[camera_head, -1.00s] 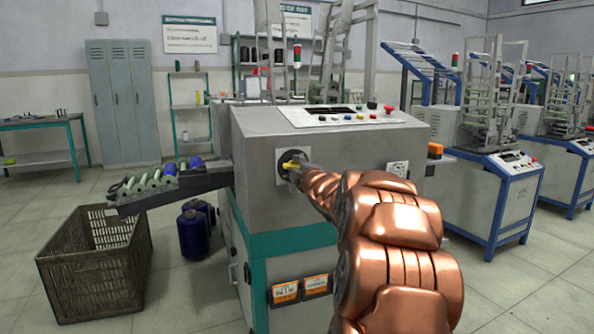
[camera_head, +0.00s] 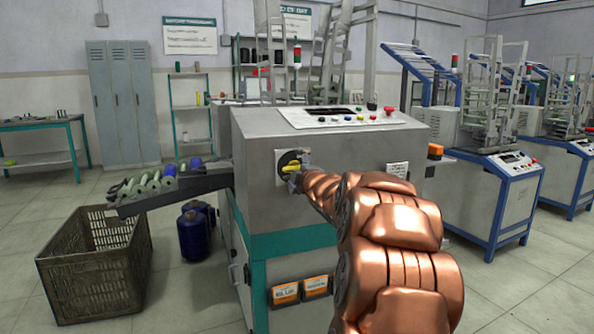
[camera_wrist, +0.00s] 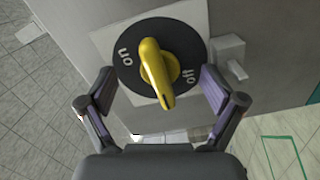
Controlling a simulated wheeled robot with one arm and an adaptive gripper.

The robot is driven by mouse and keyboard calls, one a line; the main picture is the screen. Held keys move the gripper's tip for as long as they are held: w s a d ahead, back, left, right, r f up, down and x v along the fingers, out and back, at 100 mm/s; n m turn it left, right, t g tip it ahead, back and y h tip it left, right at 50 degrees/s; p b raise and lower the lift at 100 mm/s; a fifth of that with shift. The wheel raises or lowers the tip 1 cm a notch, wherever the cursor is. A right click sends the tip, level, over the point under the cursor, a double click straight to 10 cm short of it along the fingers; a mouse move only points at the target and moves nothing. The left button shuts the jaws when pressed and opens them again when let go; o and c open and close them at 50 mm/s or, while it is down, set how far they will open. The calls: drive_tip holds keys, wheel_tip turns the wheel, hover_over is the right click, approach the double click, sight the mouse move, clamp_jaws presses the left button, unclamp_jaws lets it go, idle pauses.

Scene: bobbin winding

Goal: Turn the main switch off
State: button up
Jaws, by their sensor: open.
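The main switch is a yellow knob (camera_wrist: 158,72) on a round black disc (camera_wrist: 187,47), marked "on" at the left and "off" at the right in the wrist view. The knob's bar runs nearly up and down there, between the two words. In the head view the knob (camera_head: 291,168) sits on the grey machine's front. My gripper (camera_wrist: 160,92) is open. Its two fingers stand on either side of the knob with gaps, near the disc's edge. In the head view my gripper (camera_head: 298,170) is right at the switch and partly covers the disc.
The grey and teal winding machine (camera_head: 250,140) carries a control panel (camera_head: 340,116) on top. A chute (camera_head: 150,204) with bobbins sticks out left above a crate (camera_head: 95,285). Blue spools (camera_head: 193,238) stand on the floor. A small grey block (camera_wrist: 230,52) sits beside the disc.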

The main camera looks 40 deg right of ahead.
drive_tip(key=v, duration=0.9)
drive_tip(key=shift+b, duration=0.3)
idle(0.4)
drive_tip(key=s+a+r+m+g+y+p, duration=0.15)
drive_tip(key=s+a+m+g+p, duration=0.3)
drive_tip(key=a+p, duration=0.55)
drive_tip(key=s+a+r+m+g+y+p, duration=0.1)
drive_tip(key=s+a+m+g+y+p, duration=0.3)
drive_tip(key=a+p, duration=0.7)
drive_tip(key=s+a+r+m+g+y+p, duration=0.1)
drive_tip(key=s+a+r+g+p, duration=0.2)
drive_tip(key=s+a, duration=0.7)
drive_tip(key=s+a+r+g+y+p, duration=0.1)
drive_tip(key=s+a+r+g+p, duration=0.2)
drive_tip(key=s+a+g+p, duration=0.3)
drive_tip(key=s+a+p, duration=0.4)
drive_tip(key=s+p, duration=0.2)
drive_tip(key=s, duration=0.2)
drive_tip(key=shift+r+m+g, duration=0.2)
drive_tip(key=shift+m+g, duration=0.15)
